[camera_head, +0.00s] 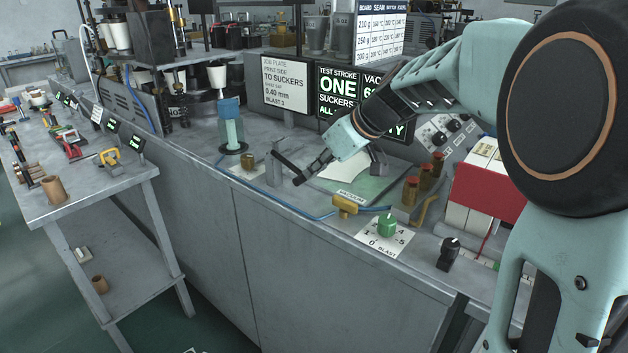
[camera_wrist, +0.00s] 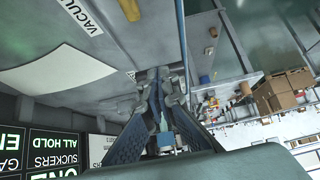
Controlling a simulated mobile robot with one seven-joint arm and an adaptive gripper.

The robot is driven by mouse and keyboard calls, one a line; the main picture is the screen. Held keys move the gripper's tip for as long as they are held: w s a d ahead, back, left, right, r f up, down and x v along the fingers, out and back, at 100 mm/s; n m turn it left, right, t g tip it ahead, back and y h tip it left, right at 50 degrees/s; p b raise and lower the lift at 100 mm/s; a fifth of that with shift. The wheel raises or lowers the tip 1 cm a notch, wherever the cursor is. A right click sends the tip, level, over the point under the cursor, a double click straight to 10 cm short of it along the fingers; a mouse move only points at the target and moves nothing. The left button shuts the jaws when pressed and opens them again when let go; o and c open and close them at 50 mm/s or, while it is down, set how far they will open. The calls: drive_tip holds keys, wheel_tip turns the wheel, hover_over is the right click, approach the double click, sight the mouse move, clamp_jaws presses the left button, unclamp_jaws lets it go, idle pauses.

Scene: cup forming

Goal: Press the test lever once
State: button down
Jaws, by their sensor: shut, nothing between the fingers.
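A dark bar (camera_head: 286,165), which looks like the test lever, slopes down to the right beside a grey upright block (camera_head: 277,150) on the bench top. My gripper (camera_head: 299,181) is shut and empty, its dark fingers pointing down to the left with the tips at or very near the bar's lower end. I cannot tell if they touch. In the wrist view my gripper (camera_wrist: 160,98) has its fingers converging in front of grey metal parts, which partly hide each other. A dark screen (camera_head: 340,90) behind reads TEST STROKE ONE.
A brass valve (camera_head: 346,204), a green BLAST knob (camera_head: 387,226) and a black knob (camera_head: 448,253) stand along the front. A light blue column (camera_head: 232,125) stands left. A side table (camera_head: 75,200) is far left.

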drive_tip(key=shift+f+b, duration=0.7)
drive_tip(key=shift+r, duration=0.1)
